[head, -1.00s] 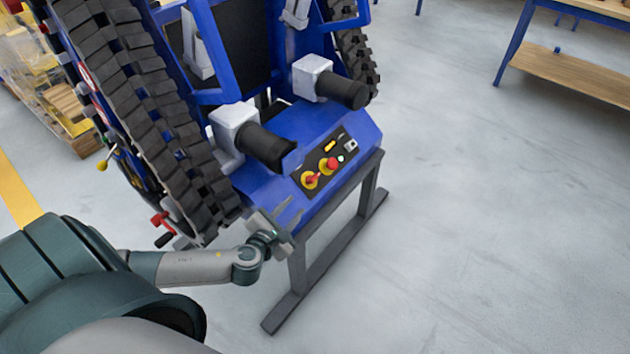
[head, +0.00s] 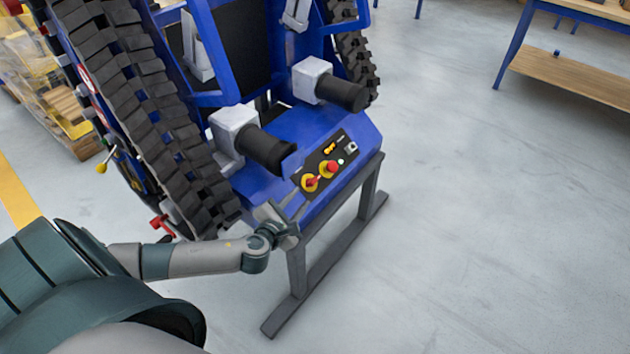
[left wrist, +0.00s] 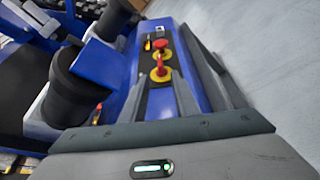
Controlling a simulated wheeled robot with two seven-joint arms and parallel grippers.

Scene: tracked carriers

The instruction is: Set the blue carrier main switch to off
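The blue carrier (head: 268,187) has a black control panel (head: 322,179) on its sloping front box. On the panel sits a yellow disc with a red handle, which looks like the main switch (head: 311,182); it also shows in the left wrist view (left wrist: 160,74). I cannot read its setting. A red mushroom button (head: 332,167) on yellow sits beside it. My left gripper (head: 284,211) is near the box's lower front edge. In the left wrist view my left gripper (left wrist: 160,81) has its fingers apart, pointing at the switch, with nothing between them. My right gripper is out of view.
Two black cylinders in grey mounts (head: 264,148) (head: 343,91) stick out above the panel. A rubber track (head: 150,110) stands left of the box. A dark grey stand (head: 325,262) holds up the front. The floor (head: 480,220) at the right is clear.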

